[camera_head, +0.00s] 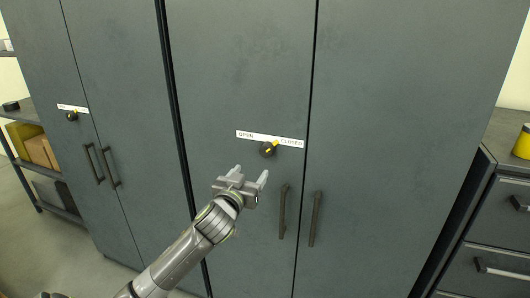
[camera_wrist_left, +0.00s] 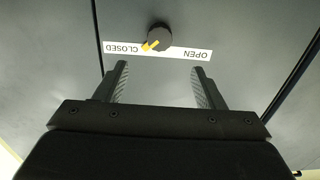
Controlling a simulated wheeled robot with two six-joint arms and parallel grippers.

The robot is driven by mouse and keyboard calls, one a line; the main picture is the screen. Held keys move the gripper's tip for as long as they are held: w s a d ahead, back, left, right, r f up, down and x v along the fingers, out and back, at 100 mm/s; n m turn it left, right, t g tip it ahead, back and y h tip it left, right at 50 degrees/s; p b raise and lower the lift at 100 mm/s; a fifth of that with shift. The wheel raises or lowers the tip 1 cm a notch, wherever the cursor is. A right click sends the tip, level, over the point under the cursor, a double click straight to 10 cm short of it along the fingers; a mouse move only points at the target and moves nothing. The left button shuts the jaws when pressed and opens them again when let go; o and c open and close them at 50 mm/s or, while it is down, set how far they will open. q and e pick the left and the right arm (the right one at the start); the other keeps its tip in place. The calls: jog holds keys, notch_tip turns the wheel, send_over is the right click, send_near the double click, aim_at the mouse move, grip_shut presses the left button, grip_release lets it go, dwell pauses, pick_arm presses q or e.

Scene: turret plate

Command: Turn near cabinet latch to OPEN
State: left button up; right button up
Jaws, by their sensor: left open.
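The near cabinet's latch (camera_head: 268,149) is a round black knob with a yellow pointer, set just below a white label strip (camera_head: 251,135) reading OPEN at left and CLOSED at right. The pointer aims up and right, toward CLOSED. My left gripper (camera_head: 251,172) is open and empty, below and slightly left of the knob in the head view. In the left wrist view, the picture is upside down; the knob (camera_wrist_left: 160,37) lies beyond the open fingers (camera_wrist_left: 158,85), between their lines, not touched. The pointer there also aims toward CLOSED. My right gripper is not in view.
The near cabinet (camera_head: 235,70) has two vertical handles (camera_head: 283,212) below and right of the knob. A second cabinet with its own latch (camera_head: 72,116) stands at left. A shelf with boxes (camera_head: 40,150) is far left; a drawer unit (camera_head: 495,235) is at right.

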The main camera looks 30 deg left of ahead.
aim_at(266, 152)
pick_arm(q)
jog(key=p+x, duration=0.2)
jog(key=x, duration=1)
jog(key=shift+w+p, duration=0.15)
jog(key=shift+p, duration=0.15)
jog(key=shift+c, duration=0.3)
jog(key=c, duration=0.9)
